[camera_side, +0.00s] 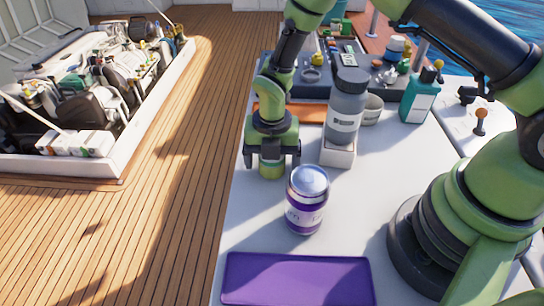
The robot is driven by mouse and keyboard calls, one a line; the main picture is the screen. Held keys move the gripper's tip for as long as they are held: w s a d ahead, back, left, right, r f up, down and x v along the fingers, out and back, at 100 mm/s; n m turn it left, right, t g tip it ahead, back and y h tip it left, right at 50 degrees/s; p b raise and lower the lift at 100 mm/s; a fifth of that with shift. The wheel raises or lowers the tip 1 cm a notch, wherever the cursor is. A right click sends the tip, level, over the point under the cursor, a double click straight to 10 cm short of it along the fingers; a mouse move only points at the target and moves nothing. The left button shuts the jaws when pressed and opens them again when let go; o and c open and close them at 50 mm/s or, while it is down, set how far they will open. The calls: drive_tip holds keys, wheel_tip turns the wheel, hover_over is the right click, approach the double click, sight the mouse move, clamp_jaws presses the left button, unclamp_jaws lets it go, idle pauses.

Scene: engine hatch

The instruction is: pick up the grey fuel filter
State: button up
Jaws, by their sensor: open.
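A grey canister with a darker cap and a white label, which looks like the grey fuel filter (347,105), stands upright in a small white block (338,152) on the white worktop. My gripper (271,162) points down to the left of the filter, with its dark fingers apart. The gripper is clear of the filter. A green rounded piece shows between the fingers; I cannot tell whether it is part of the gripper or a separate thing. A purple and white can (307,203) with a silvery top stands in front of the filter, to the right of the gripper.
A purple tray (297,280) lies empty at the front. A white cup (372,110) and a teal bottle (417,97) stand right of the filter. An orange strip (305,112) lies behind. The open engine hatch (120,165) is at left. Worktop between can and my base is clear.

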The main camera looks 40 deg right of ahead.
drive_tip(key=shift+c, duration=0.3)
drive_tip(key=c, duration=1.1)
